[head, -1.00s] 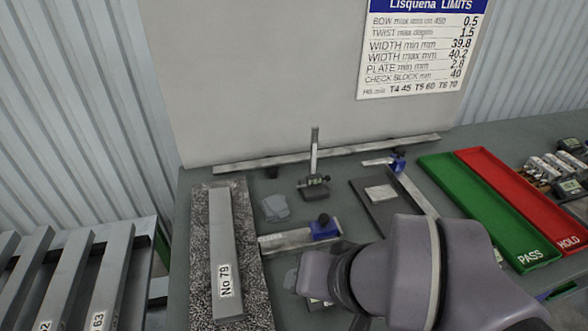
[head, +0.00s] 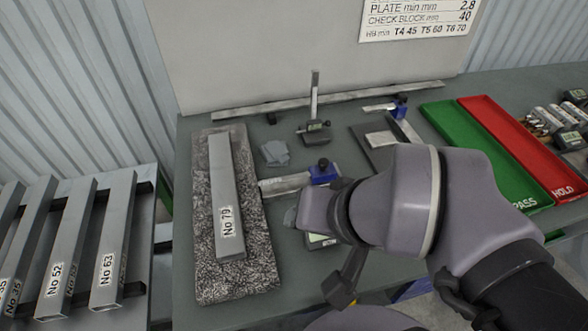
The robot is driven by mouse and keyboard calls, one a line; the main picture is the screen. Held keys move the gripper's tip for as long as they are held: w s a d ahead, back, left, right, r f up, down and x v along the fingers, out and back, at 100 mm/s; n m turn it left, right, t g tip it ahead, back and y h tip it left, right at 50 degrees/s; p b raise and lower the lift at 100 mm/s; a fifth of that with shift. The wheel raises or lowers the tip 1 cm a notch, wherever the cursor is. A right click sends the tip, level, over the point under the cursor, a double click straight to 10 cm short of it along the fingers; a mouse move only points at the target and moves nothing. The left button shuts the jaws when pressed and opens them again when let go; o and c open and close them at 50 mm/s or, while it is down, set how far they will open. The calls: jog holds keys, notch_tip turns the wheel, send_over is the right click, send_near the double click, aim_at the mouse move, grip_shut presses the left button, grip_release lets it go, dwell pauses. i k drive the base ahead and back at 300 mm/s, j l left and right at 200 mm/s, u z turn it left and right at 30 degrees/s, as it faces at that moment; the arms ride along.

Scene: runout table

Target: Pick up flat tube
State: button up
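A long grey flat tube (head: 224,180) labelled No 79 lies lengthwise on a speckled stone plate (head: 262,268) at the left of the table. More grey tubes lie side by side on a rack at the far left, among them No 63 (head: 117,230) and No 52 (head: 75,225). My arm comes in from the lower right, its wrist to the right of the No 79 tube and apart from it. A dark part that looks like my gripper (head: 345,282) hangs below the wrist. Its fingertips are not clear, so I cannot tell if it is open.
A caliper with a blue slider (head: 323,172) lies between the stone plate and my wrist. A height gauge (head: 315,125) stands behind. Green PASS (head: 455,130) and red HOLD (head: 505,130) trays are at the right. A grey cloth-like piece (head: 274,153) lies right of the plate.

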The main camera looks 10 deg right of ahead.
aim_at(229, 232)
jog(key=j+u, duration=0.15)
jog(key=j, duration=0.3)
jog(key=i+j+u, duration=0.15)
jog(key=j, duration=0.35)
jog(key=j+u, duration=0.2)
jog(key=j, duration=0.25)
